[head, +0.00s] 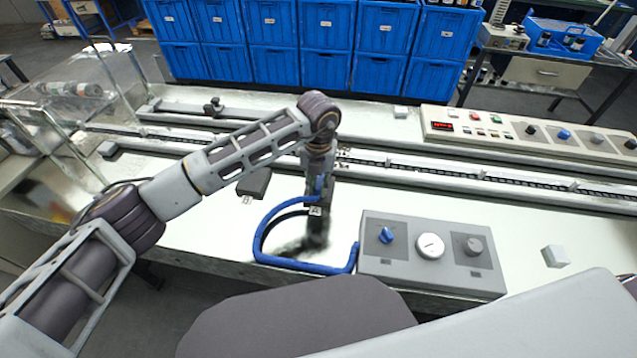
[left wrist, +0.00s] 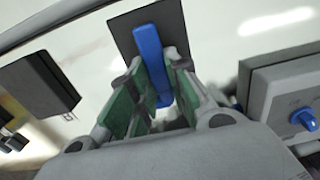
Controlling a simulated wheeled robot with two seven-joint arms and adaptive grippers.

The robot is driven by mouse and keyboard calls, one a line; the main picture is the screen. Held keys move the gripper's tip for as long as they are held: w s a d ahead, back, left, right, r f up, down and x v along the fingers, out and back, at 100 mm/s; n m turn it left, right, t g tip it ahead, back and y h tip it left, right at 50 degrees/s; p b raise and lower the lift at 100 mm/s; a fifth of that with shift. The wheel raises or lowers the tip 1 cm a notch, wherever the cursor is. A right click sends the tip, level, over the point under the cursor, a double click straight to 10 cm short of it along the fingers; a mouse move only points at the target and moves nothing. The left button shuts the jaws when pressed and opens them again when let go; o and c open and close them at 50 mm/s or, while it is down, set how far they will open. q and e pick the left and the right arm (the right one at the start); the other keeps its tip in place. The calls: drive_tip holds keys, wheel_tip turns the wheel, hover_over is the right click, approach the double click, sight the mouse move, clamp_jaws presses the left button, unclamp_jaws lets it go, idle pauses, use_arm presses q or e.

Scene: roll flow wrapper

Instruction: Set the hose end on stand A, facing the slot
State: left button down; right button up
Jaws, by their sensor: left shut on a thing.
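My left gripper (head: 318,186) reaches down over the white bench. It is shut on the blue hose end, whose bar (left wrist: 150,60) shows between the green finger pads in the left wrist view. The hose (head: 262,232) loops left and forward from the gripper to the grey control box (head: 375,268). A small label (head: 315,211), seemingly an A, sits just in front of the gripper. A dark flat plate (left wrist: 125,38) lies under or behind the hose end; I cannot tell whether they touch. The slot cannot be made out. My right gripper is not seen.
A dark block (head: 256,181) with a label stands left of the gripper. Rails with a chain (head: 450,172) run behind it. The control box carries several knobs. A white cube (head: 555,256) lies to the right. The bench between cube and rails is mostly clear.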

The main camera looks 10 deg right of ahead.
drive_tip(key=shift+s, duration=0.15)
use_arm(q)
drive_tip(key=shift+f, duration=0.15)
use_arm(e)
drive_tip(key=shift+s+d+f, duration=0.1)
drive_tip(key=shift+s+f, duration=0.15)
use_arm(q)
drive_tip(key=shift+f+b, duration=0.25)
drive_tip(key=shift+b, duration=0.1)
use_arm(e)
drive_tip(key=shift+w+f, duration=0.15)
use_arm(q)
drive_tip(key=c, duration=1.3)
unclamp_jaws()
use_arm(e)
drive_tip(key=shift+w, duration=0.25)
use_arm(q)
drive_tip(key=shift+r, duration=6.05)
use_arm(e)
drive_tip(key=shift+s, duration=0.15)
use_arm(q)
wheel_tip(320, 180, up, 9)
drive_tip(key=p, duration=0.9)
drive_tip(key=shift+r, duration=0.1)
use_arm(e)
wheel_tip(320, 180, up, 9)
